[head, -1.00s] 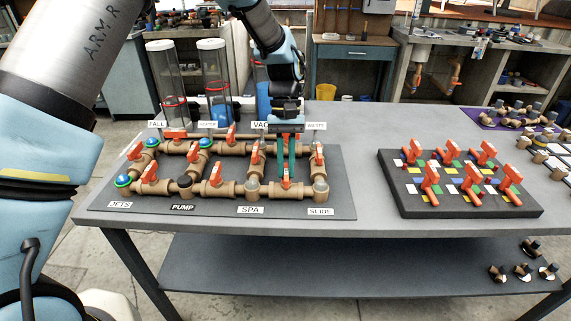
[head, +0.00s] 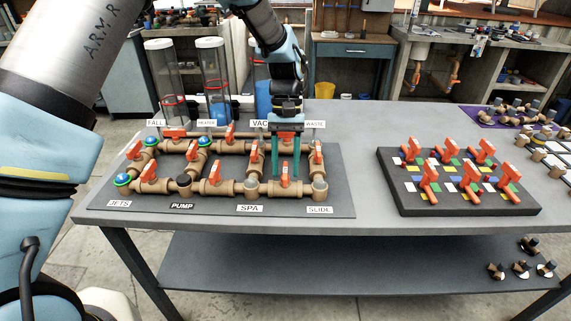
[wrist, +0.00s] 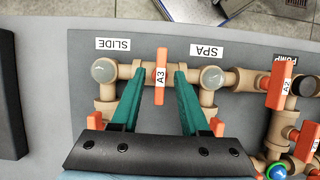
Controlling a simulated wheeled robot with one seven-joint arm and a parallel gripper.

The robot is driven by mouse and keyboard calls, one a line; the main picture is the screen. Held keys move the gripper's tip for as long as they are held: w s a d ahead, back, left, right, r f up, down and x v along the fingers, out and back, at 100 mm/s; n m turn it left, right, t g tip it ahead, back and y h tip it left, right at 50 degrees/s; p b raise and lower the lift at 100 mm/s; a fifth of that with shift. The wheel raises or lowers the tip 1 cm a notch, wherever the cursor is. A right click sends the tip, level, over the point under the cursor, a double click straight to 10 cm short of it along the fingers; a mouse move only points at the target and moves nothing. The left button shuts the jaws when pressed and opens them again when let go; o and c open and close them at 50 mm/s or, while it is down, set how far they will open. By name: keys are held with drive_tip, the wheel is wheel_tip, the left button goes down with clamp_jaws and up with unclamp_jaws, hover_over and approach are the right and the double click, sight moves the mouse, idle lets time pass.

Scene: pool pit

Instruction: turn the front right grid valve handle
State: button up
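The front right grid valve handle, an orange lever marked A3 (wrist: 160,76), sits on the tan pipe between the SPA and SLIDE labels. In the wrist view it lies across the pipe. In the head view the same handle (head: 285,174) shows between my fingers. My gripper (head: 286,170) points down with its two teal fingers open, one on each side of the handle. The wrist view shows my gripper (wrist: 159,74) with visible gaps between the fingers and the lever. The fingers reach down near the pipe.
The pipe grid stands on a dark board (head: 135,205) with several other orange handles close by. Clear tubes (head: 213,80) stand behind. A black board with orange handles (head: 450,205) lies to the right. Bare grey table (head: 362,185) lies between the boards.

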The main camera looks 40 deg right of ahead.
drive_tip(key=shift+r, duration=0.1)
drive_tip(key=b+v, duration=0.3)
drive_tip(key=v, duration=0.7)
drive_tip(key=shift+r, duration=0.3)
drive_tip(key=shift+w, duration=0.1)
